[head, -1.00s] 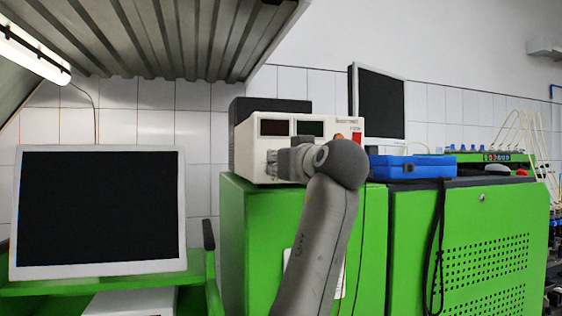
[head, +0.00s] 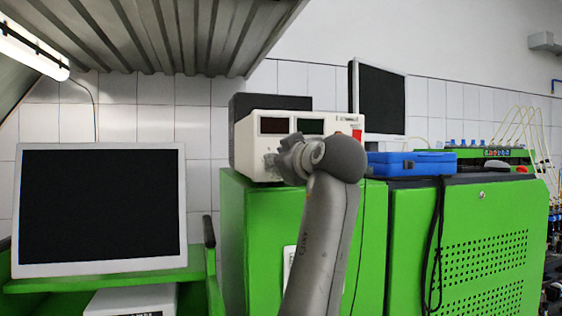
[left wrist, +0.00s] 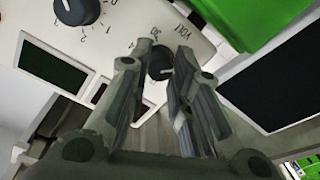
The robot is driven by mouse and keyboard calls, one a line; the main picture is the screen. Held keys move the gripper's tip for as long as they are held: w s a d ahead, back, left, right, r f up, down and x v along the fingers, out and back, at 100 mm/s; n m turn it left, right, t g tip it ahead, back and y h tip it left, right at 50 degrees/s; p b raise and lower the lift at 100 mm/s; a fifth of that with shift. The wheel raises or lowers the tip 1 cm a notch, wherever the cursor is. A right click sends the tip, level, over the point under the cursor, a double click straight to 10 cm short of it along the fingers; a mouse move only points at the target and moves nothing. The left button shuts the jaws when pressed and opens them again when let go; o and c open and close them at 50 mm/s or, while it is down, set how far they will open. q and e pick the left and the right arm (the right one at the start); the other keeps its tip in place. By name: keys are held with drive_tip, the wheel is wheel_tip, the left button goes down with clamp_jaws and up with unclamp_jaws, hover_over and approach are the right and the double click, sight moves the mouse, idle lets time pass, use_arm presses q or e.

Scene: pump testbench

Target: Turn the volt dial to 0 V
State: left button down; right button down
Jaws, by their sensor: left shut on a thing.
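The volt dial (left wrist: 159,66) is a small dark knob on the white face of the power supply (head: 245,150). In the left wrist view it sits beside the printed word VOLT, with 30 printed near it. My left gripper (left wrist: 164,52) has its two fingers on either side of this knob and is shut on it. The fingers hide part of the knob and scale, so I cannot read its setting. In the head view my left arm and wrist cover the lower front of the power supply, and the dial is hidden. My right gripper is not in view.
A second, larger dial (left wrist: 77,9) with numbers is at the upper left in the left wrist view. The power supply stands on a green cabinet (head: 238,230). A blue case (head: 412,164) lies to its right. A red switch (head: 357,135) is on its face.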

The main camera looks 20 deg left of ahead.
use_arm(q)
drive_tip(key=shift+f, duration=0.3)
drive_tip(key=c, duration=1.6)
unclamp_jaws()
drive_tip(key=shift+c, duration=0.2)
drive_tip(key=o, duration=0.4)
drive_tip(key=shift+r, duration=0.2)
drive_tip(key=shift+c, duration=0.2)
drive_tip(key=v, duration=1.2)
drive_tip(key=shift+d, duration=0.1)
